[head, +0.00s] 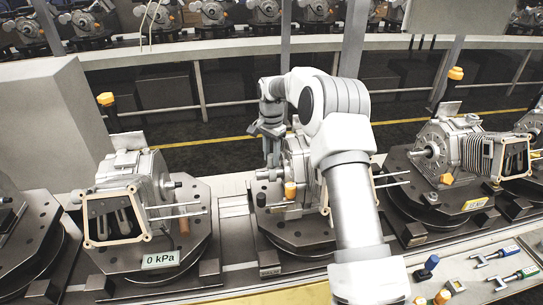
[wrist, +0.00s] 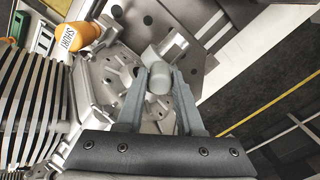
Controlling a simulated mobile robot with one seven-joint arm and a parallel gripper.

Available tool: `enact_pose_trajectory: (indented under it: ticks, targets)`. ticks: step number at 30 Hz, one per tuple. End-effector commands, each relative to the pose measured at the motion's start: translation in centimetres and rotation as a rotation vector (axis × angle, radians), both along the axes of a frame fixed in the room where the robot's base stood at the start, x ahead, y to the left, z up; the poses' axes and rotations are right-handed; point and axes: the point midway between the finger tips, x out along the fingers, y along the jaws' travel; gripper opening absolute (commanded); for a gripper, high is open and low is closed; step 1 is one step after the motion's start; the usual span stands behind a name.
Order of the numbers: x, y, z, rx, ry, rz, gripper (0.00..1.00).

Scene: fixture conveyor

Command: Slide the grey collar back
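A grey rounded cylinder (wrist: 158,80), which looks like the collar, lies between the fingertips of my gripper (wrist: 160,76) in the wrist view. The two grey fingers stand apart, one on each side of it. I cannot tell whether they press on it or only straddle it. In the head view my gripper (head: 271,158) points down at the left end of the middle machine (head: 301,165), close to its short grey shaft (head: 267,174). My fingertips are small there, and the collar cannot be told apart clearly.
Similar machines stand left (head: 150,180) and right (head: 440,150) on round plates. A 0 kPa sign (head: 162,260) and loose tools (head: 497,255) lie in front.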

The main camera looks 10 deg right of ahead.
Motion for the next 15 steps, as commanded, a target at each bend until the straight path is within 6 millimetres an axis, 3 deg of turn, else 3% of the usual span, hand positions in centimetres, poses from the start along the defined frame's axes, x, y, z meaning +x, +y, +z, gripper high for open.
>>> enact_pose_trajectory:
  ticks: [1, 5, 6, 15]
  targets:
    - [0.01, -0.01, 0.03, 0.000, 0.000, 0.000, 0.25]
    - [0.01, 0.00, 0.04, 0.000, 0.000, 0.000, 0.02]
    - [0.01, 0.00, 0.04, 0.000, 0.000, 0.000, 0.00]
    - [0.04, 0.00, 0.07, 0.000, -0.001, 0.000, 0.00]
